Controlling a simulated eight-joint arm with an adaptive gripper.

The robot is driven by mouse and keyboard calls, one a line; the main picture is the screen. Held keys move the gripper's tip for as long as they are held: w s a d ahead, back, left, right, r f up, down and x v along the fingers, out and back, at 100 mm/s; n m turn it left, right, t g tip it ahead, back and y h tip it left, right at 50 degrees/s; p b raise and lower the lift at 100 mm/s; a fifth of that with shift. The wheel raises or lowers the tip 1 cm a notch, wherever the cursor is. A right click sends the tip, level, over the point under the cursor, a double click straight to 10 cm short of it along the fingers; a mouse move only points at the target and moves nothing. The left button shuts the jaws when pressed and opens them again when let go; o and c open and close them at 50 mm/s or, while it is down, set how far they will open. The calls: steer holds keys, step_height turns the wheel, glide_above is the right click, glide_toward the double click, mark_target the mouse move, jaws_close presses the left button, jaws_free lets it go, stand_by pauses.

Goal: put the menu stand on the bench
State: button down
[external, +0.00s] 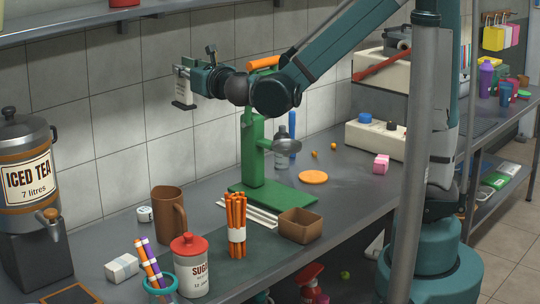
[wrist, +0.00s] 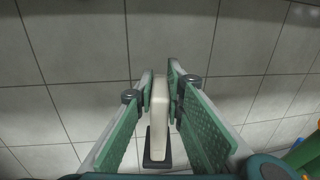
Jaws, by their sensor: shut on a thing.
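The menu stand (external: 184,88) is a pale upright panel with a dark foot. It hangs high in front of the tiled wall in the external view, well above the grey bench (external: 338,196). My gripper (external: 187,69) is shut on its upper part. In the wrist view, the menu stand (wrist: 159,118) shows as a thin cream slab between the green pads of my gripper (wrist: 160,82), seen edge-on with its dark foot beyond. Its printed face cannot be read.
On the bench stand an iced tea dispenser (external: 28,170), a brown mug (external: 169,212), a sugar jar (external: 190,264), orange sticks (external: 236,225), a brown box (external: 300,225) and the green press (external: 253,150). A wall shelf (external: 70,30) is upper left. Some bench is clear between mug and press.

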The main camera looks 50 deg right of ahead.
steer(key=s+d+r+m+g+h, duration=0.25)
steer(key=s+d+h, duration=0.25)
steer(key=s+d, duration=0.4)
steer(key=s+d+r+m+g+h, duration=0.15)
steer(key=s+d+m+h, duration=0.25)
steer(key=s+d, duration=0.5)
steer(key=w+d+f+m+g+h, duration=0.1)
steer(key=d+f+g+h, duration=0.15)
steer(key=d, duration=1.15)
steer(key=w+d+f+n+t+y+b, duration=0.1)
steer(key=w+d+f+n+t+y, duration=0.2)
steer(key=w+d+f, duration=0.45)
steer(key=w+d+f+n+t+y+b, duration=0.15)
steer(key=w+d+f+y, duration=0.3)
steer(key=w+d, duration=0.65)
steer(key=s+d+f+n+y, duration=0.1)
steer(key=s+d+f+y, duration=0.1)
steer(key=d, duration=0.4)
steer(key=s+d+f+n+t+y, duration=0.1)
steer(key=s+d+f+n+y, duration=0.1)
steer(key=s+d+f, duration=0.3)
steer(key=s+d+f+n+t+y, duration=0.1)
steer(key=s+d+f+n+y, duration=0.1)
steer(key=s+d+f, duration=0.2)
steer(key=shift+s+d+f+y+b, duration=0.15)
steer(key=shift+d+f+y+b, duration=0.25)
steer(key=shift+d+f, duration=1.3)
steer(key=shift+d+r, duration=0.65)
steer(key=shift+d, duration=0.05)
